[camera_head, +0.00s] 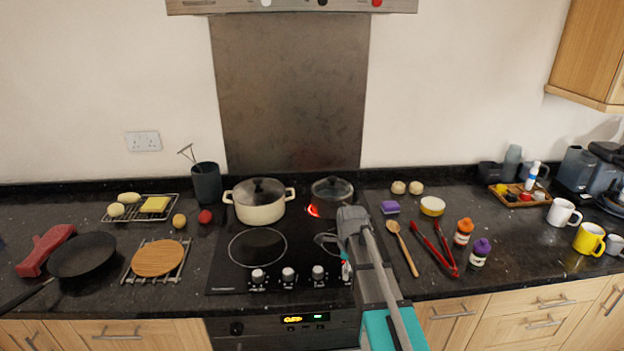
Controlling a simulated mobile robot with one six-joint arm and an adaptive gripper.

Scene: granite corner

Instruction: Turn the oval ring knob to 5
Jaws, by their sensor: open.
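A row of knobs runs along the front of the black glass hob (225,262). A left knob (258,275), a middle knob (288,274) and a right knob (318,272) are in plain sight, each silver-topped with small markings beside it. I cannot read the markings or tell which knob belongs to the oval ring. My gripper (337,255) is open above the hob's front right, close to the right end of the knob row. It and my arm hide part of that corner, where any further knob would be covered.
A cream pot (259,208) and a dark lidded pot (332,196) stand at the hob's back; red glow shows beside the dark one. A wooden spoon (402,247) and red tongs (443,252) lie right. A frying pan (82,257) lies left.

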